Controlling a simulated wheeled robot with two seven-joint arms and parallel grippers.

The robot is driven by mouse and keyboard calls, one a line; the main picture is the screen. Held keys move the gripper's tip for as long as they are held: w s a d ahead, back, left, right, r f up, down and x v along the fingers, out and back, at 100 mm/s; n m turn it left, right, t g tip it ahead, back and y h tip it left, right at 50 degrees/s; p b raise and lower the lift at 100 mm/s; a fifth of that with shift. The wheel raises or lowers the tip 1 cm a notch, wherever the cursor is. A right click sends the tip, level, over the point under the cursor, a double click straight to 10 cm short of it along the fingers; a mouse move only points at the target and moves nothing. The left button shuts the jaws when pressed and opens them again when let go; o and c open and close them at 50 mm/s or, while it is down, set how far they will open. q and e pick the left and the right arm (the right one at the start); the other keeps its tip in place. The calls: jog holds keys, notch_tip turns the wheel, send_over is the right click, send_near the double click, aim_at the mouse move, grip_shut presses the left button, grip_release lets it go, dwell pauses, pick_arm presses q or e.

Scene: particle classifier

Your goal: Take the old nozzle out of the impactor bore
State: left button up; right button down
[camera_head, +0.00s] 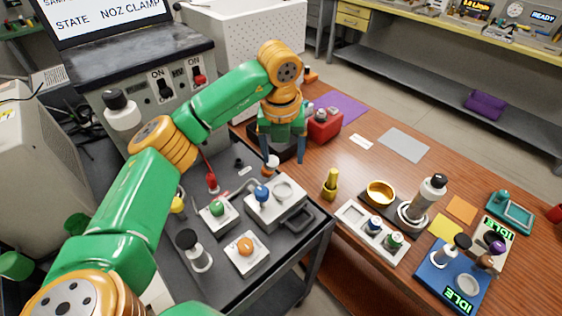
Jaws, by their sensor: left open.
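My left gripper (283,153) points down beside the dark round base at the back of the grey cart top. Its two blue-grey fingers are apart, with nothing visible between them. A small white and orange piece (270,165) stands just below and left of the fingertips; I cannot tell whether it is the old nozzle. A grey block with a blue knob (262,193), a round white opening (283,190) and a dark handle sits in front of it. I cannot tell for sure which part is the impactor bore. My right gripper is out of view.
Small fixtures with a green knob (217,208) and an orange knob (245,245) stand on the cart. A red box (323,125) is close right of the gripper. The wooden table holds a gold dish (380,192), a white rack (352,214) and a blue tray (436,270).

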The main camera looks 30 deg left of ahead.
aim_at(269, 167)
pick_arm(q)
jog(key=shift+y, duration=0.3)
jog(key=s+f+p, duration=0.1)
jog(key=s+d+f+p, duration=0.1)
jog(key=f, duration=0.1)
jog(key=shift+s+d+p, duration=0.15)
jog(key=shift+s+p, duration=0.1)
jog(key=shift+p, duration=0.15)
jog(key=f, duration=0.1)
jog(key=w+f, duration=0.1)
jog(key=shift+a+f, duration=0.3)
jog(key=shift+w+f, duration=0.1)
jog(key=shift+f, duration=0.05)
jog(key=shift+d, duration=0.1)
jog(key=c, duration=0.7)
grip_shut()
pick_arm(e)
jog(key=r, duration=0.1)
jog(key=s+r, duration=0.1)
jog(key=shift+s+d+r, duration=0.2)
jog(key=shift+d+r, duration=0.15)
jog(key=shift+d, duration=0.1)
